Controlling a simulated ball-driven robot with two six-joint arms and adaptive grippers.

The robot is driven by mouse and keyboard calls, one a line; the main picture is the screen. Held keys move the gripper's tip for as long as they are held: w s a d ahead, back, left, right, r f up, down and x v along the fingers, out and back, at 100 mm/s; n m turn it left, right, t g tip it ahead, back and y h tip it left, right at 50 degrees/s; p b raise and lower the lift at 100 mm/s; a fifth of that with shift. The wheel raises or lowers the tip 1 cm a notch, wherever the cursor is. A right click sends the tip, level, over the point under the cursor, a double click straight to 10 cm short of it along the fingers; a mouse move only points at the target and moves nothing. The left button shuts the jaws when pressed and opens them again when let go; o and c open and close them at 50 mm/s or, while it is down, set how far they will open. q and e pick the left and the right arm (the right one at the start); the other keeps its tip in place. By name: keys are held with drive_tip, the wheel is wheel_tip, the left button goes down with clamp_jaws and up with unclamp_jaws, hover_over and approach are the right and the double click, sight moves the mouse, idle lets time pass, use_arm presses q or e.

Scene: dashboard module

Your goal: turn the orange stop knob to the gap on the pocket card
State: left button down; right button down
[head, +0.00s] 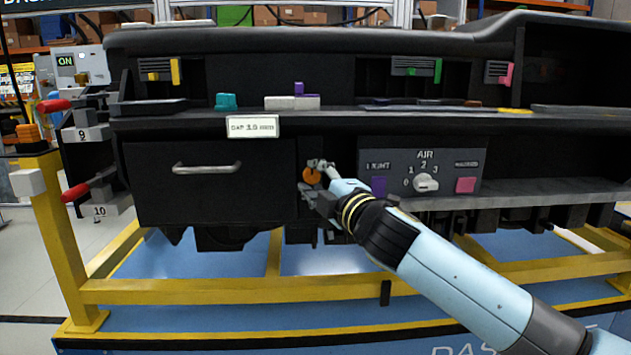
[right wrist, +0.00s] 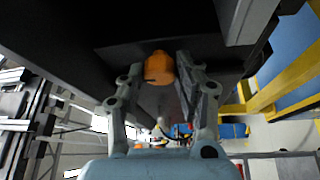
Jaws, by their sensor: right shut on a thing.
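The orange stop knob (head: 311,176) sits on the dark panel just right of the drawer. It also shows in the right wrist view (right wrist: 158,68). My right gripper (head: 313,179) is shut on the knob, one finger on each side, and partly hides it. The pocket card (head: 252,126) is a white label on the ledge above the drawer. I cannot make out any pointer or scale on the knob. My left gripper is not in view.
The black drawer (head: 215,184) with a grey handle is closed, left of the knob. The AIR panel (head: 423,172) with a white dial, a purple block and a pink block is to the right. Red-handled clamps (head: 75,192) and a yellow frame stand at the left.

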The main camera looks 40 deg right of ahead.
drive_tip(key=c, duration=1.2)
unclamp_jaws()
drive_tip(key=shift+f, duration=0.1)
drive_tip(key=shift+c, duration=0.2)
drive_tip(key=shift+s, duration=0.15)
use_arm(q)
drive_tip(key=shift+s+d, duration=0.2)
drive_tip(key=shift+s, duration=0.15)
use_arm(e)
drive_tip(key=s, duration=0.4)
drive_tip(key=s+a, duration=0.1)
drive_tip(key=s, duration=0.2)
drive_tip(key=s+f, duration=0.1)
drive_tip(key=s, duration=0.3)
drive_tip(key=shift+s+a, duration=0.2)
drive_tip(key=shift+s, duration=0.1)
